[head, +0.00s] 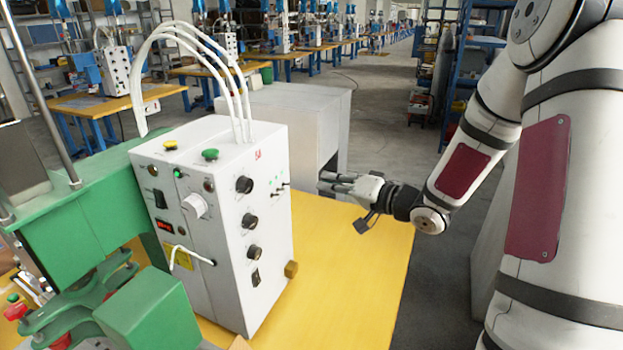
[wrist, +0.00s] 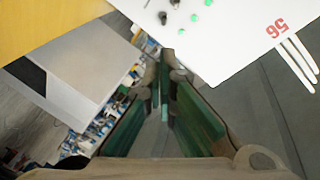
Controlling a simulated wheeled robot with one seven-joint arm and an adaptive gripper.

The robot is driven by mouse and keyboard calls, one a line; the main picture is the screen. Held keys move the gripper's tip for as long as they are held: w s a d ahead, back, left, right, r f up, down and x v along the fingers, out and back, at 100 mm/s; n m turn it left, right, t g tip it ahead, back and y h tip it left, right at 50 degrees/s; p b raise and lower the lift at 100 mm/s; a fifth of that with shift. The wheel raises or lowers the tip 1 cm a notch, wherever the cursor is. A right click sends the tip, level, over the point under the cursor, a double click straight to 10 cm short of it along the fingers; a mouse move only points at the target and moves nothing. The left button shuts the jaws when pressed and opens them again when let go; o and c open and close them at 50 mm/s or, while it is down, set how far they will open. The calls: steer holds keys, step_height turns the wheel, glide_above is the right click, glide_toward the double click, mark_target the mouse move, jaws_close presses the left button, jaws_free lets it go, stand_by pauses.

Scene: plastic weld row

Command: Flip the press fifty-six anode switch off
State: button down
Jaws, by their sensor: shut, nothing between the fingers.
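The press fifty-six control box (head: 215,230) is white and stands on the yellow table, with a red number on its right side panel. In the wrist view the number 56 (wrist: 277,28) shows upside down. Small toggle switches (head: 283,186) sit beside green lights high on that panel; they also show in the wrist view (wrist: 163,17). I cannot read the labels, so I cannot tell which is the anode switch or its position. My gripper (head: 322,182) is shut and empty, to the right of the panel and apart from it. Its fingertips (wrist: 166,58) point towards the toggle area.
White cables (head: 235,90) rise from the box top. A green press (head: 90,220) stands left. A grey cabinet (head: 300,110) stands behind. The yellow table (head: 350,270) is clear right of the box.

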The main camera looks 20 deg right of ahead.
mark_target(288, 173)
steer(key=x, duration=0.9)
steer(key=shift+w, duration=0.2)
steer(key=shift+a, duration=0.15)
steer(key=shift+s+f+t, duration=0.2)
steer(key=shift+f+t, duration=0.05)
steer(key=shift+t, duration=0.05)
steer(key=shift+s+f+y, duration=0.1)
steer(key=shift+y, duration=0.2)
steer(key=shift+s+f+m+t, duration=0.1)
steer(key=shift+f+m+t, duration=0.2)
steer(key=shift+t, duration=0.1)
steer(key=shift+f+m+t+y+b, duration=0.35)
steer(key=shift+t+y, duration=0.25)
steer(key=shift+t, duration=0.2)
steer(key=shift+s+r, duration=0.1)
